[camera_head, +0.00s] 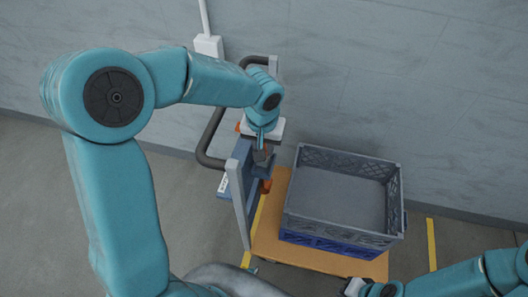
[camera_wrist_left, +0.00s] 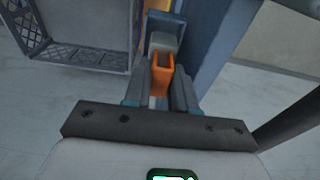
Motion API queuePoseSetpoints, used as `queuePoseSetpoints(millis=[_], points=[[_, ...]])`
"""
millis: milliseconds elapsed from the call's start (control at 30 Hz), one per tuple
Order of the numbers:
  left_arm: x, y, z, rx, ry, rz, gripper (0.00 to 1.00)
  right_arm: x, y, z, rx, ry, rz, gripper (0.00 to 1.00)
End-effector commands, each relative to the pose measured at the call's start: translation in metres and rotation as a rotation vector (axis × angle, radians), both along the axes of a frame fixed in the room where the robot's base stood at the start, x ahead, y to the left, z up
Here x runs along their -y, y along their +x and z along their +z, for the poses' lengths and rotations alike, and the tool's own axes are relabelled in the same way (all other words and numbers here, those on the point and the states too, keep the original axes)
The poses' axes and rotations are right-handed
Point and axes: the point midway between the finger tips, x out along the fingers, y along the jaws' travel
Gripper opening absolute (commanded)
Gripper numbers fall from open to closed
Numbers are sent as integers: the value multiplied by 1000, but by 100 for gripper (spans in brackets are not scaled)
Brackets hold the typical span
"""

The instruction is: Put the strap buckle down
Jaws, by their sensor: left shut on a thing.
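My left gripper (camera_head: 262,158) points down at the blue-grey upright frame beside the crate. In the left wrist view, its two grey fingers (camera_wrist_left: 162,88) are shut on an orange U-shaped piece, which I take as the strap buckle (camera_wrist_left: 163,68). Just beyond the buckle is a blue and grey block (camera_wrist_left: 166,32); I cannot tell whether they touch. In the head view an orange bit (camera_head: 267,186) shows below the left gripper. My right gripper (camera_head: 356,288) is only partly in view at the bottom edge, and its fingers cannot be made out.
An empty-looking grey-blue crate (camera_head: 397,205) stands on an orange-tan board (camera_head: 268,238). A dark tube handle (camera_head: 207,140) rises behind the blue-grey frame (camera_head: 236,190). A grey wall closes the back. Yellow floor lines (camera_head: 431,243) flank the board.

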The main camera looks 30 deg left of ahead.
Motion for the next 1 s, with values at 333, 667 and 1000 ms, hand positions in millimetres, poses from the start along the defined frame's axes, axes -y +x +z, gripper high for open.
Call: queuePoseSetpoints(millis=[333,667,1000], points=[[-1,1,-36,-1,0,0,0,0,0,-2,0,0,0,0],[-1,1,-40,-1,0,0,29,0,0,-7,0,0,0,0],[-1,1,-37,-1,0,0,36,0,0,-4,0,0,0,0]])
